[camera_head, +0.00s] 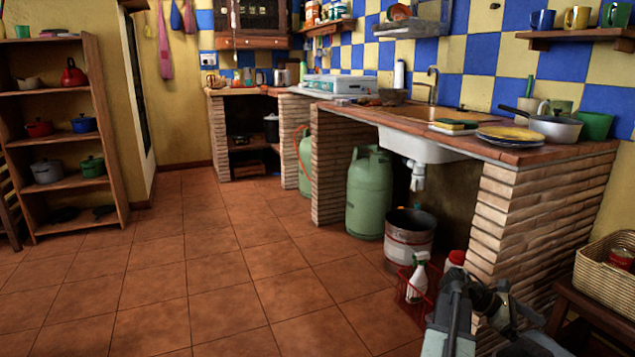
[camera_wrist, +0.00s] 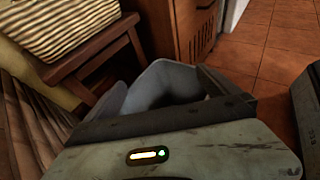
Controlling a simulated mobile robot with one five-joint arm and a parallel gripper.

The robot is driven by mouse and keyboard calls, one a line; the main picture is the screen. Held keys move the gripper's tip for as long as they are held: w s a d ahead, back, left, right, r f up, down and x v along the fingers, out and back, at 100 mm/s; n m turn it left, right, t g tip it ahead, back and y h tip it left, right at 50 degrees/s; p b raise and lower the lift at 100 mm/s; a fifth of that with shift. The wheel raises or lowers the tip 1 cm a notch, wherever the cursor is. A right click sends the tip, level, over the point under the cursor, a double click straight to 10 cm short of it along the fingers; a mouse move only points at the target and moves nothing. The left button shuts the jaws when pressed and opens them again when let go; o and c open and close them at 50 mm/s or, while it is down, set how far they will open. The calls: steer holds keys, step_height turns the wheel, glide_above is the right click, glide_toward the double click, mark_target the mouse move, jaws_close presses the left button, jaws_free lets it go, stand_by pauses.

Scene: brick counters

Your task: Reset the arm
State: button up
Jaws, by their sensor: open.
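My arm (camera_head: 455,318) shows at the lower right of the head view, low and close to the brick counter's end. Its gripper is hard to pick out there. In the wrist view my gripper (camera_wrist: 152,92) is open, its grey fingers spread beyond a dark bar. I see nothing held between them. Beyond the fingers are a wooden stool, a wooden cabinet side and the tiled floor.
A wooden stool (camera_head: 603,312) with a wicker basket (camera_head: 600,268) stands at the right. A red caddy (camera_head: 416,308) with spray bottles, a metal bucket (camera_head: 408,240) and a green gas cylinder (camera_head: 368,195) line the counter. The tiled floor (camera_head: 200,270) is clear leftward.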

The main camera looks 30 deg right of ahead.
steer(key=shift+w+a+r, duration=0.2)
steer(key=shift+w, duration=0.15)
